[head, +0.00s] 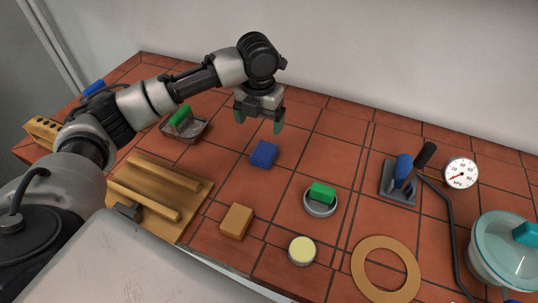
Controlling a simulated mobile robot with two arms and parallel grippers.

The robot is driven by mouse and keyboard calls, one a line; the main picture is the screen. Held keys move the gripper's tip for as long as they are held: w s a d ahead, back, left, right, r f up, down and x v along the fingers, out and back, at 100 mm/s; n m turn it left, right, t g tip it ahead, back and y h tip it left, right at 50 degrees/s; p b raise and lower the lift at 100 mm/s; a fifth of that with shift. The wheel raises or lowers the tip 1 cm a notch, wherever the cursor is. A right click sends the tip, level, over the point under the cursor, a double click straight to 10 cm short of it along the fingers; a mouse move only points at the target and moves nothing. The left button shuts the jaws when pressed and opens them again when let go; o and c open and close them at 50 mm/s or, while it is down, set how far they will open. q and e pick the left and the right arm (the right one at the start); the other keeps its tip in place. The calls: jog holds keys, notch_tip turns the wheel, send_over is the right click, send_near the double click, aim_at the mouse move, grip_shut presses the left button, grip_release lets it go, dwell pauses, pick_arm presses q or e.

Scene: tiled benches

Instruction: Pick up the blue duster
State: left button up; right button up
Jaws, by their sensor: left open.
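The blue duster looks to be the small ribbed blue block (263,154) lying flat on the red tiles near the middle of the head view. My left gripper (260,121) hangs above the bench, fingers pointing down. It is open, with nothing between its greenish fingertips. In the picture it sits just above and behind the blue block, apart from it. The block is fully in sight. My right gripper does not show.
A tan block (237,221), a grey dish with a green block (322,194) and a pale-topped round tin (301,250) stand nearby. A wooden rack (190,184) lies left. A blue-handled tool (402,168), gauge (461,173), ring (359,262) and teal-lidded pot (487,262) are right.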

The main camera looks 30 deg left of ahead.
aim_at(264, 151)
pick_arm(q)
jog(key=shift+w+f, duration=0.3)
jog(key=shift+f, duration=0.25)
jog(key=shift+w+f, duration=0.25)
jog(key=shift+f, duration=0.25)
jog(key=f, duration=0.3)
jog(key=shift+s+f, duration=0.15)
jog(key=shift+s, duration=0.2)
jog(key=shift+f, duration=0.35)
jog(key=f, duration=0.2)
jog(key=d+f+p, duration=0.1)
jog(key=f, duration=0.1)
jog(key=shift+a+f, duration=0.1)
jog(key=shift+f, duration=0.7)
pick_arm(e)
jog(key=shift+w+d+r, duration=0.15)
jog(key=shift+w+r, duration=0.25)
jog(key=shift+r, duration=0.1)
pick_arm(q)
jog(key=c, duration=1)
jog(key=shift+r, duration=0.1)
